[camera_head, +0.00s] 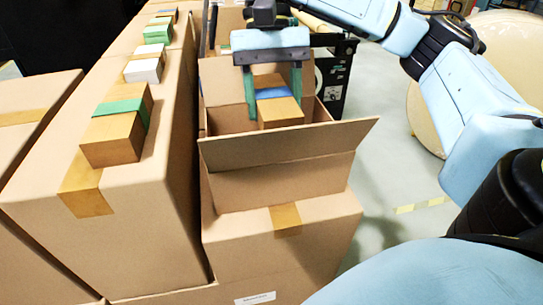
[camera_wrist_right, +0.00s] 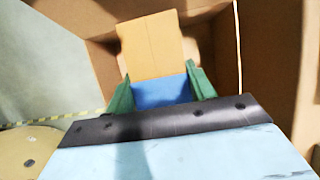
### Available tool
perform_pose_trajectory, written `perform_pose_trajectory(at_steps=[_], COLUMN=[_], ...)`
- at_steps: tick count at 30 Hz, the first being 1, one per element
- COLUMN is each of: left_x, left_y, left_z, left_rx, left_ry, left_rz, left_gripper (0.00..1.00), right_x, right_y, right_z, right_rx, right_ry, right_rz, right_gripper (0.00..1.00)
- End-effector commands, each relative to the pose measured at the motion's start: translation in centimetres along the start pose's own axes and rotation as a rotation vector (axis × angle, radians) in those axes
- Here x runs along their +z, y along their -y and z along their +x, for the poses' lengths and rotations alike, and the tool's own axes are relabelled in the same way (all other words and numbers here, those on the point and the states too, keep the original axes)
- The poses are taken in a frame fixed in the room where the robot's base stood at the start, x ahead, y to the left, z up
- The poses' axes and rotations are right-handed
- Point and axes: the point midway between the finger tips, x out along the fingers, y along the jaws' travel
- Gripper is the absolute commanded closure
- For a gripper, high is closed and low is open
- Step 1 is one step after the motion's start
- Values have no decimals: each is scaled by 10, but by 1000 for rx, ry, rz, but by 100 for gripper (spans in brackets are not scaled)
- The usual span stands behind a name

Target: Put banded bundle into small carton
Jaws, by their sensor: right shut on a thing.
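The banded bundle (camera_head: 281,113) is a brown block with a blue band. My right gripper (camera_head: 274,100) is shut on it, one green-grey finger on each side. In the right wrist view the bundle (camera_wrist_right: 150,47) lies between the fingers (camera_wrist_right: 161,88), with brown carton walls around and beyond it. The small carton (camera_head: 280,187) stands open, flaps spread, on a larger carton. The bundle is at the carton's opening, behind its front flap. Its underside is hidden, so I cannot tell whether it touches the carton floor. My left gripper is not in view.
A tall closed carton (camera_head: 110,218) stands close at left. On it sit a brown bundle with a green band (camera_head: 117,125), a white block (camera_head: 144,68) and other small bundles. A dark cart (camera_head: 333,75) stands behind. Open floor (camera_head: 395,180) lies at right.

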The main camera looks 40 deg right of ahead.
Motion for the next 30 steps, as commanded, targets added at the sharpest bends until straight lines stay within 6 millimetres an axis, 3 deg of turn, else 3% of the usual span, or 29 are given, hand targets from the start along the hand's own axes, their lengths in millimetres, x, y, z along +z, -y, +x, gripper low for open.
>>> perform_pose_trajectory(at_steps=[1,9,22,30], left_x=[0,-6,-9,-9], left_y=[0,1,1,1], left_z=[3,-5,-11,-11], left_rx=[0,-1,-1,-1], left_ry=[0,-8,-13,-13], left_rz=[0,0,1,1], left_gripper=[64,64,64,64], right_x=[-5,-25,-44,-45], right_y=[-1,-1,-1,0], right_z=[14,62,105,108], right_rx=[4,2,1,-1], right_ry=[3,0,1,-2], right_rz=[3,1,2,1], right_gripper=[72,72,72,72])
